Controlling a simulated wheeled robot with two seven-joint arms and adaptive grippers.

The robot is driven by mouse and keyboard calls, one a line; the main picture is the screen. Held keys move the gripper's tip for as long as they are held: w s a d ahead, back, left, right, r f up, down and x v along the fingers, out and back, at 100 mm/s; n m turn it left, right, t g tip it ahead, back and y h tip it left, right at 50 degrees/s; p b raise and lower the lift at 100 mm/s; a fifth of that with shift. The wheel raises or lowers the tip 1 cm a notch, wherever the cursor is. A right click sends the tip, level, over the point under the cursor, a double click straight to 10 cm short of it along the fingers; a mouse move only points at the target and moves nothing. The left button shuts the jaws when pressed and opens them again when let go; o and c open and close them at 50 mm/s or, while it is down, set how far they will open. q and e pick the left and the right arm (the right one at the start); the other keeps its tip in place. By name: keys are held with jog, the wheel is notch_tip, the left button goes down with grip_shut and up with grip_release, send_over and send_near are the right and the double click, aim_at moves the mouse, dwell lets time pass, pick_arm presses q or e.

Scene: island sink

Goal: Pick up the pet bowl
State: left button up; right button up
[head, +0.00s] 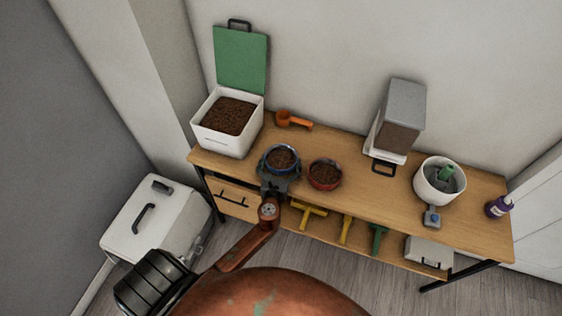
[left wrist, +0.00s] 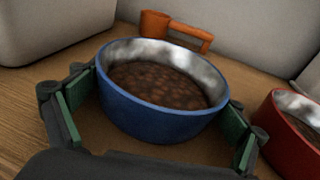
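A blue pet bowl (head: 271,168) with a silver inside holds brown kibble and stands on the wooden table. It fills the middle of the left wrist view (left wrist: 160,122). A red bowl (head: 325,186) of kibble stands just right of it and shows at the right edge of the left wrist view (left wrist: 284,138). My left gripper (head: 276,178) is open at the near side of the blue bowl. In the left wrist view its green-padded fingers (left wrist: 155,130) stand on either side of the bowl, with small gaps. My right gripper is not in view.
A white bin (head: 228,142) of kibble with a raised green lid stands behind left. An orange scoop (head: 293,119) lies behind the bowls. A grey dispenser (head: 403,105) and a white pot (head: 426,190) stand to the right. Bare tabletop (head: 372,203) lies right of the red bowl.

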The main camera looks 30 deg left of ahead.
pick_arm(q)
jog(key=c, duration=0.5)
jog(key=shift+r, duration=0.15)
